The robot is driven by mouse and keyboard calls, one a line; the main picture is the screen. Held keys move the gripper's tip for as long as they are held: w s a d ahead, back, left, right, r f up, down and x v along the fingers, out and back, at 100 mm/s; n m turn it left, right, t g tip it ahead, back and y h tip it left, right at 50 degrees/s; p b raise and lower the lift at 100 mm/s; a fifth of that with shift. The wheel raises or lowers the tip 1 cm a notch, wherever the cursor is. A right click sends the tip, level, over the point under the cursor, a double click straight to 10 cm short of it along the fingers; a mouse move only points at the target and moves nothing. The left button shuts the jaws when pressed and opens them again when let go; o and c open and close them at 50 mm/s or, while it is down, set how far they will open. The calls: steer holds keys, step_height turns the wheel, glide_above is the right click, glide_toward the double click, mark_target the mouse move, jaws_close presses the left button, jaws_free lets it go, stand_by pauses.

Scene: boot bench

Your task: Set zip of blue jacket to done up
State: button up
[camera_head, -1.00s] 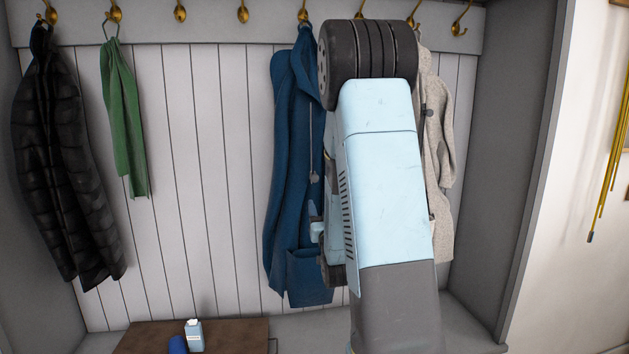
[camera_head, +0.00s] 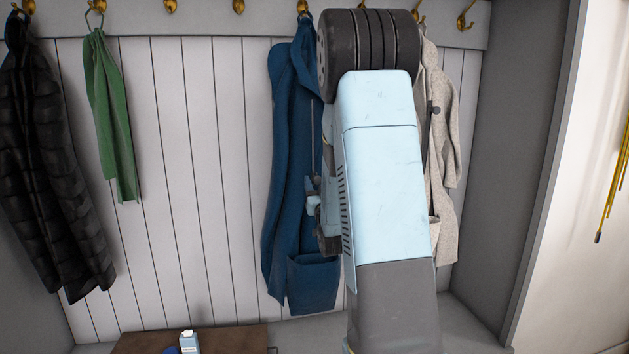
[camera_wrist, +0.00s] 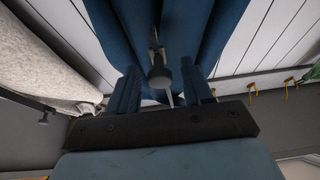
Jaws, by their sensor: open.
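The blue jacket (camera_head: 287,170) hangs from a hook on the back wall, partly hidden behind my arm. Its zip shows as a thin pale line down the front. In the wrist view the blue jacket (camera_wrist: 190,25) fills the upper middle. A dark zip pull (camera_wrist: 160,76) hangs on the zip there, lined up between my two fingers and touching neither that I can see. My gripper (camera_wrist: 161,88) is open, one finger on each side of the pull. In the head view my gripper (camera_head: 311,196) is at the jacket's front, mostly hidden by my arm.
A black puffer jacket (camera_head: 48,170) and a green scarf (camera_head: 112,120) hang at the left. A grey coat (camera_head: 447,170) hangs close at the right, behind my arm. A small bottle (camera_head: 189,342) stands on the brown bench mat (camera_head: 235,338). Wall between scarf and jacket is clear.

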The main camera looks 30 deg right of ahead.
steer(key=shift+w+d+r, duration=0.15)
steer(key=shift+w+r, duration=0.15)
steer(key=shift+w, duration=0.35)
jaws_close()
